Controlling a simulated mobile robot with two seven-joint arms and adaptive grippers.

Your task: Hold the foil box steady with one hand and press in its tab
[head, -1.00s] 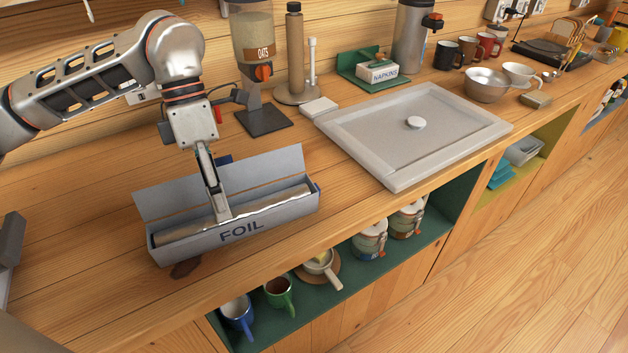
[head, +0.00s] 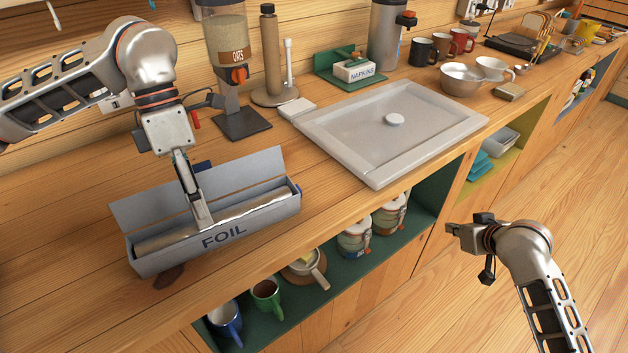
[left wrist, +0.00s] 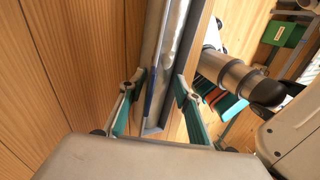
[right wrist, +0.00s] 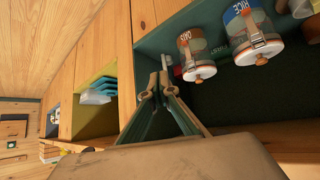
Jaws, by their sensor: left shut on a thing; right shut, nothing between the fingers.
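The grey foil box (head: 214,237) lies on the wooden counter with its lid (head: 238,172) raised at the back and a silver foil roll (head: 262,204) inside. A small dark blue piece, possibly the tab (head: 294,188), shows at its right end. My left gripper (head: 203,222) reaches down into the box from above and is shut on the box; the left wrist view shows its fingers (left wrist: 157,95) on either side. The exact contact is hidden. My right gripper (head: 452,230) is shut and empty in front of the counter, well right of the box; its fingertips meet in the right wrist view (right wrist: 158,85).
A grey tray (head: 350,165) lies on the counter right of the box. An oats dispenser (head: 228,50) stands behind the box. Jars (head: 355,240) and mugs (head: 266,294) fill the green shelf below. Counter between box and tray is clear.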

